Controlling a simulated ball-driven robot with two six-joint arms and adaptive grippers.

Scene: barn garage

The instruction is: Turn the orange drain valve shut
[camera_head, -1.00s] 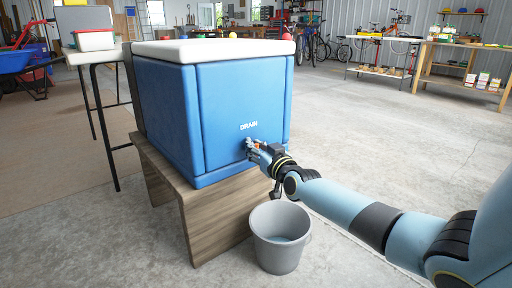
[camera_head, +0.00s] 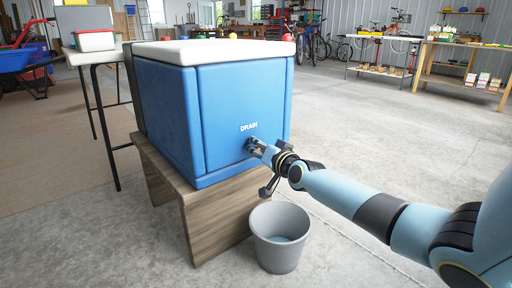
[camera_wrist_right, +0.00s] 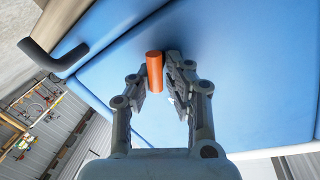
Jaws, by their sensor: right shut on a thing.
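The blue cooler (camera_head: 165,110) with a white lid stands on a wooden bench, with the word DRAIN on its front. My right gripper (camera_head: 254,146) is at the drain, just below that word. In the right wrist view the orange drain valve (camera_wrist_right: 154,71) shows as a short cylinder between the fingers of the right gripper (camera_wrist_right: 161,77), against the blue wall. The gripper is shut on it. In the head view the fingers hide the valve. My left gripper is not in view.
A grey bucket (camera_head: 280,238) with some liquid stands on the floor below the drain. The wooden bench (camera_head: 215,225) is under the cooler. A table (camera_head: 92,55) with a red and white box stands at left. The floor at right is open.

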